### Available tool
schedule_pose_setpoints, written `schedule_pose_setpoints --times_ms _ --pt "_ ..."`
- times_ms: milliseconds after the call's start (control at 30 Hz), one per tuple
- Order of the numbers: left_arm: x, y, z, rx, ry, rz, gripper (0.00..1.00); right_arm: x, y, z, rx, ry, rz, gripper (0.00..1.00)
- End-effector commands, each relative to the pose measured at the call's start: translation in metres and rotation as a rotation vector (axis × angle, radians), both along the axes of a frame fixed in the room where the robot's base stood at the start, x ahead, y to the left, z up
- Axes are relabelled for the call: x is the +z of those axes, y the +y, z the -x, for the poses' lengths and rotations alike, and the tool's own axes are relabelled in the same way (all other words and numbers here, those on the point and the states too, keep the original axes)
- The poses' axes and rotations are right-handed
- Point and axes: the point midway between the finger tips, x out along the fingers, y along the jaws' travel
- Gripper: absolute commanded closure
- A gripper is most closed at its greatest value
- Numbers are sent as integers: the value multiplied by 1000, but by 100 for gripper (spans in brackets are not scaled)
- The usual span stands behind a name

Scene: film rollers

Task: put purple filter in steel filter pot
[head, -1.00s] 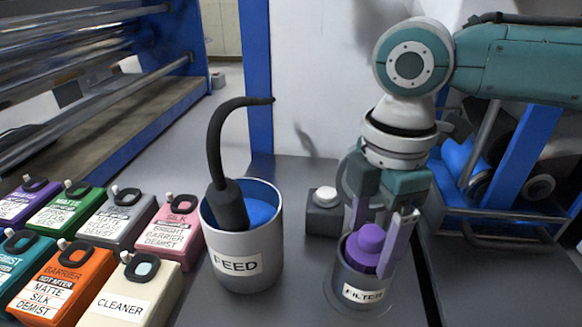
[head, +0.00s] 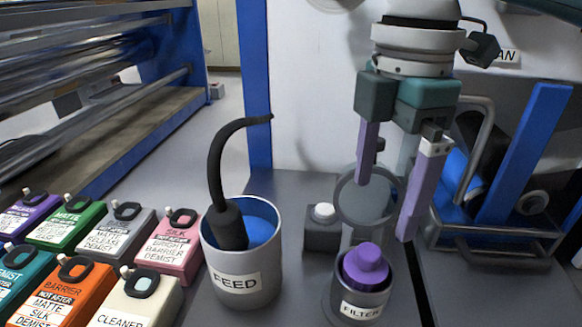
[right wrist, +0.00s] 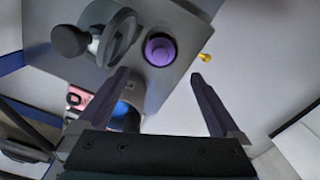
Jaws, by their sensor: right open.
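The purple filter (head: 366,265) sits inside the small steel filter pot (head: 362,311), upright, with its knobbed top showing above the rim. Its lower part is hidden by the pot wall. My right gripper (head: 386,212) is open and empty above the pot, its two purple fingers apart and clear of the filter. In the right wrist view the purple filter (right wrist: 160,48) shows from above, beyond the open fingertips. My left gripper is not in view.
A grey ring (head: 343,205) stands upright behind the pot. The larger FEED pot (head: 240,290) with a black hose (head: 216,165) is to the left. A small box with a white button (head: 323,212) stands between. Several labelled cartons (head: 75,292) fill the left.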

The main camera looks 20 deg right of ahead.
Motion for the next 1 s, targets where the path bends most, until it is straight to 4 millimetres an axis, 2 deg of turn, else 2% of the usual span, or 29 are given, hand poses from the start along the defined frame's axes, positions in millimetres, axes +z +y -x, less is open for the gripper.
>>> schedule_pose_setpoints --times_ms 100,200,267,433,500,600,667,733,900,1000 --pt "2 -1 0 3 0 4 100 13 0 0 1 -1 -1 0" --pt "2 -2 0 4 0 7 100 10 7 3 1 -3 -9 0" --pt "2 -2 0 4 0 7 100 1 18 8 -2 -10 -25 0" --pt "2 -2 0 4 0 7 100 -39 73 37 -95 -68 -143 0" --pt "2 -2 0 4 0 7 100 -51 94 52 -192 -98 -212 0" --pt "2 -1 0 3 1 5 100 -62 110 73 -383 -132 -295 0" --pt "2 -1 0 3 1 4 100 -67 111 85 -523 -148 -328 0" --pt "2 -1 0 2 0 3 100 -72 103 99 -695 -169 -343 0" --pt "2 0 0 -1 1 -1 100 -81 64 135 -1051 -217 -289 0" --pt "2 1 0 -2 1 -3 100 -83 44 151 -1175 -242 -245 0"
